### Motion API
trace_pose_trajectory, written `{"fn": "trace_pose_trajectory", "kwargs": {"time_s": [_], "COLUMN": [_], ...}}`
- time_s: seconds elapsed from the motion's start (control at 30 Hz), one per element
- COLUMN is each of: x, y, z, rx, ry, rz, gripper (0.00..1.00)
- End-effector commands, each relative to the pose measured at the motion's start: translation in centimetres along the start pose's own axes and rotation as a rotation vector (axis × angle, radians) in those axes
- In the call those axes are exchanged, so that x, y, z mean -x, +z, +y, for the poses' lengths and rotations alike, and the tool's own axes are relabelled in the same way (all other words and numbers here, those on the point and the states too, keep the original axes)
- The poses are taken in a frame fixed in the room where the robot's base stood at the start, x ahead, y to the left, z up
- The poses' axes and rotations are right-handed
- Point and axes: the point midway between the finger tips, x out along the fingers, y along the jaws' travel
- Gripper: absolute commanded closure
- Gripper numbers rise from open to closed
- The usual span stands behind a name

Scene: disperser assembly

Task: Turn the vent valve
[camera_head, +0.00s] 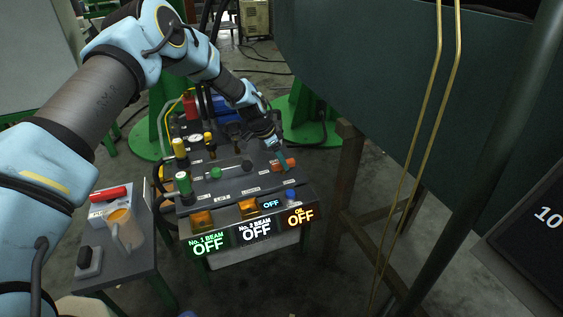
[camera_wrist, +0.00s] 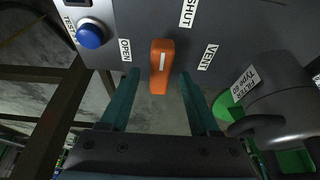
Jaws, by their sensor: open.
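The vent valve is an orange handle (camera_wrist: 162,58) with a white line, beside the VENT label (camera_wrist: 207,57) on the dark panel. It also shows at the panel's right side in the head view (camera_head: 285,164). In the wrist view the handle runs up and down, with OPEN to its left and SHUT above right. My gripper (camera_wrist: 159,76) is open, with one green finger on each side of the handle's lower part and a visible gap on both sides. Whether the fingertips reach down to handle depth is hard to tell.
A blue TEST button (camera_wrist: 90,35) lies left of the handle, and a dark round filter housing (camera_wrist: 285,105) to the right. Gauges and other valves crowd the panel behind. A side table (camera_head: 125,262) holds a mug (camera_head: 124,228). Wooden posts (camera_head: 347,175) stand right of the panel.

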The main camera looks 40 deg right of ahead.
Motion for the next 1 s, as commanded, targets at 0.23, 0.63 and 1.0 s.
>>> {"fn": "trace_pose_trajectory", "kwargs": {"time_s": [0.23, 0.63, 1.0], "x": [-0.72, -0.67, -0.66], "y": [-0.04, -0.04, -0.04], "z": [-0.02, -0.02, -0.02], "rx": [0.000, 0.001, 0.001], "ry": [-0.001, -0.001, -0.001], "rz": [0.000, 0.001, 0.001], "gripper": [0.38, 0.66, 1.00]}}
